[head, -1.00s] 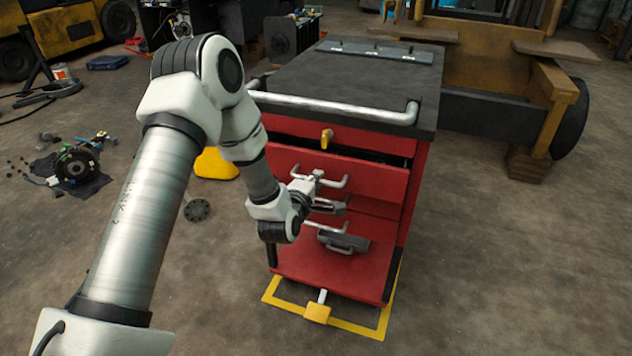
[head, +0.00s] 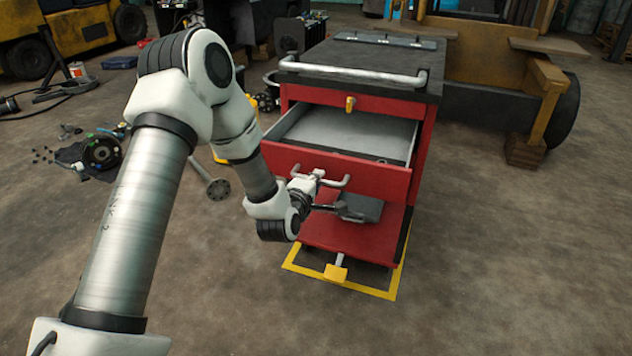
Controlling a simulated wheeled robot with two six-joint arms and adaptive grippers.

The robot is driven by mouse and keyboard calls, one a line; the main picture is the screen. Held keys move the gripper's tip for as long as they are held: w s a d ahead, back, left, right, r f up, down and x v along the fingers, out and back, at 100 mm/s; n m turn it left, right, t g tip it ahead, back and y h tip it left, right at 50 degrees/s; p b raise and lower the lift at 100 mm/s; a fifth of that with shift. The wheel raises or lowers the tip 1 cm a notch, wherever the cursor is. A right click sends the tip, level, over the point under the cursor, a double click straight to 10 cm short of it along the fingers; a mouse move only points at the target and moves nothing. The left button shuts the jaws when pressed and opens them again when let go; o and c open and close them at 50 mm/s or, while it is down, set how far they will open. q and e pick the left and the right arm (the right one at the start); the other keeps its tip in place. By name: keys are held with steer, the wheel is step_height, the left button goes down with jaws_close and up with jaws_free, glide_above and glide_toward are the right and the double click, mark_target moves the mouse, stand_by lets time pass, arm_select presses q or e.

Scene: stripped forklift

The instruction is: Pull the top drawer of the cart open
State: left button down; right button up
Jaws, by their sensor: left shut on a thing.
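The red cart (head: 425,150) stands ahead of me with a dark top and a silver push bar. Its top drawer (head: 380,178) is pulled well out, and its grey inside shows, with no large object in it. My left gripper (head: 318,174) is shut on the drawer's silver handle (head: 335,183) at the front panel. The gripper's fingers are small and partly hidden by its own body. My right gripper does not show.
A yellow pedal (head: 336,272) and a yellow floor frame (head: 372,291) are at the cart's foot. A dark object (head: 360,208) lies below the drawer. Loose parts (head: 100,152) lie on the floor at left.

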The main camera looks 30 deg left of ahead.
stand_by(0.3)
arm_select(q)
steer(key=c, duration=1.2)
jaws_free()
steer(key=v, duration=1.2)
